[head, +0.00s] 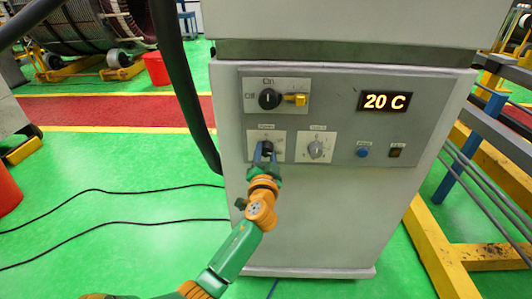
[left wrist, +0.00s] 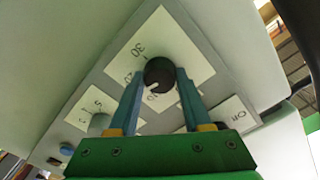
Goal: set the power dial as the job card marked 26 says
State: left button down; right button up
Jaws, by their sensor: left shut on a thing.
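The power dial (head: 267,148) is a black knob on a white plate at the left of the cabinet's panel. It also shows in the left wrist view (left wrist: 159,72), with 30, 20 and 10 printed around it. Its white mark points towards the lower left there, near the 10 and 20; the exact setting is hard to read. My left gripper (head: 265,155) is shut on the dial, one blue finger on each side. No job card marked 26 is in view. My right gripper is not in view.
A second, pale dial (head: 317,149) sits just right of the power dial. Above are a black rotary switch (head: 269,99) and a yellow part (head: 296,99). The display (head: 384,101) reads 20 C. A blue button (head: 362,152) is lower right. A black hose hangs at the cabinet's left.

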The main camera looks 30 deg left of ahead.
pick_arm(q)
jog(key=m, duration=0.3)
jog(key=shift+m+p, duration=0.35)
jog(key=shift+m, duration=0.05)
jog(key=m+p, duration=0.1)
jog(key=m, duration=0.2)
jog(key=shift+r+m, duration=0.1)
jog(key=shift+m, duration=0.2)
jog(key=m+p, duration=0.1)
jog(key=m, duration=0.3)
jog(key=shift+m+p, duration=0.7)
jog(key=shift+m, duration=1.2)
jog(key=shift+c, duration=1.7)
grip_release()
jog(key=shift+a, duration=0.1)
